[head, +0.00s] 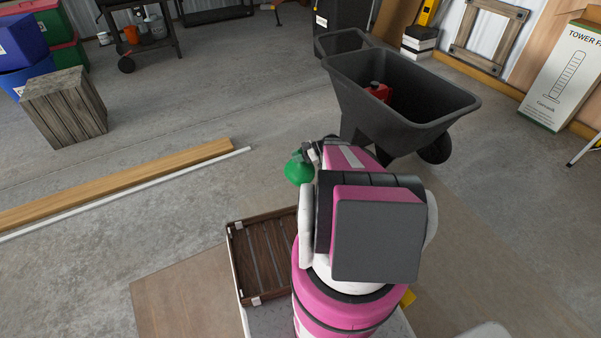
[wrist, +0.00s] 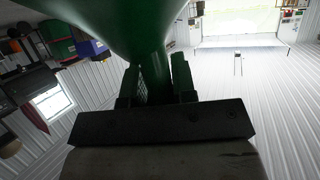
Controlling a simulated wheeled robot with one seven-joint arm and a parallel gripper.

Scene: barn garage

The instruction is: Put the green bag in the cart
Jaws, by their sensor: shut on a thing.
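The green bag (head: 298,170) hangs in the air left of my arm in the head view. It fills the top of the wrist view (wrist: 110,25), where its narrow neck (wrist: 157,78) sits between the two fingers. My gripper (wrist: 157,88) is shut on that neck. In the head view my gripper (head: 312,152) is partly hidden by my arm. The cart (head: 345,85) is a dark grey wheeled tub beyond my gripper, to its upper right. A red object (head: 378,91) lies inside the cart. The bag is outside the cart, apart from its near left side.
A brown slatted tray (head: 232,262) lies close in front of me. Wooden boards (head: 130,180) and a white strip (head: 130,192) lie on the floor at left. A wooden crate (head: 62,108) stands farther left. A tower fan box (head: 565,75) stands at right. Floor between crate and cart is clear.

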